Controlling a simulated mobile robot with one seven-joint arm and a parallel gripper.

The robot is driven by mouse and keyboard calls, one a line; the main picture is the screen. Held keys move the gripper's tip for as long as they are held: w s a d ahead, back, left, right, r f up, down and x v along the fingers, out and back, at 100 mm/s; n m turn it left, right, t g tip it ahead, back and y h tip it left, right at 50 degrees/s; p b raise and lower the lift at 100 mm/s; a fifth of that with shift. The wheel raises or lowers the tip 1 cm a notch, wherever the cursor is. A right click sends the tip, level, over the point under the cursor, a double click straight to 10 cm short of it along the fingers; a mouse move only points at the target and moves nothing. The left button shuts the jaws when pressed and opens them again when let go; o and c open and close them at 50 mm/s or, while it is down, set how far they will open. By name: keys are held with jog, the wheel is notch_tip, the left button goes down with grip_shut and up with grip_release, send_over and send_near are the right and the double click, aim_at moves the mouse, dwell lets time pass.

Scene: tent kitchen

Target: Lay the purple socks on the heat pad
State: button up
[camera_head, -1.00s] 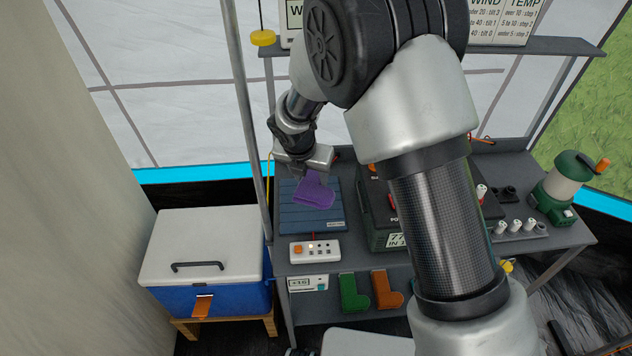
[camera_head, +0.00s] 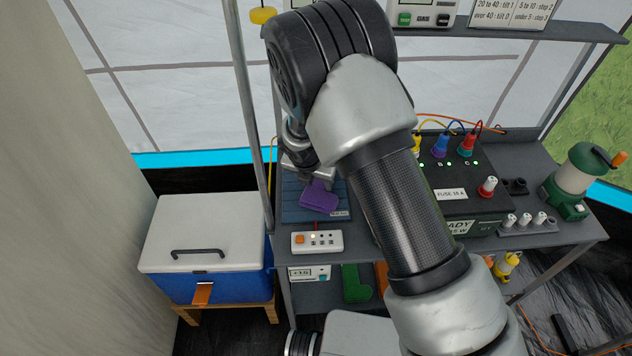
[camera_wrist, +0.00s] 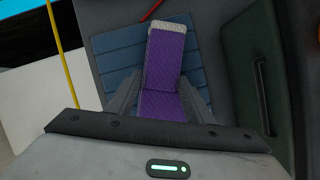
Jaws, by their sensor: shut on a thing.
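The purple socks (camera_head: 320,197) are over the blue heat pad (camera_head: 297,213) on the bench at the left. My gripper (camera_head: 312,178) is shut on the socks. In the wrist view the socks (camera_wrist: 165,66) run up from between the fingers (camera_wrist: 160,100), with a pale grey band at the far end. The ribbed heat pad (camera_wrist: 121,62) shows on both sides of them. The socks look at or just above the pad; I cannot tell if they touch it. My arm covers part of the bench to the right of the pad.
A control box (camera_head: 317,241) with an orange switch sits in front of the pad. A metal pole (camera_head: 251,110) stands to its left, near a blue cooler (camera_head: 215,284). A black power box (camera_head: 458,190) with coloured plugs is at the right, with a green lantern (camera_head: 574,182) beyond.

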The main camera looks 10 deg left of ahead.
jog(key=o, duration=1.1)
jog(key=shift+f, duration=0.1)
jog(key=shift+c, duration=0.2)
jog(key=shift+r, duration=0.4)
jog(key=p+v, duration=0.1)
jog(key=v, duration=1)
jog(key=shift+s+r, duration=0.2)
jog(key=shift+r, duration=0.1)
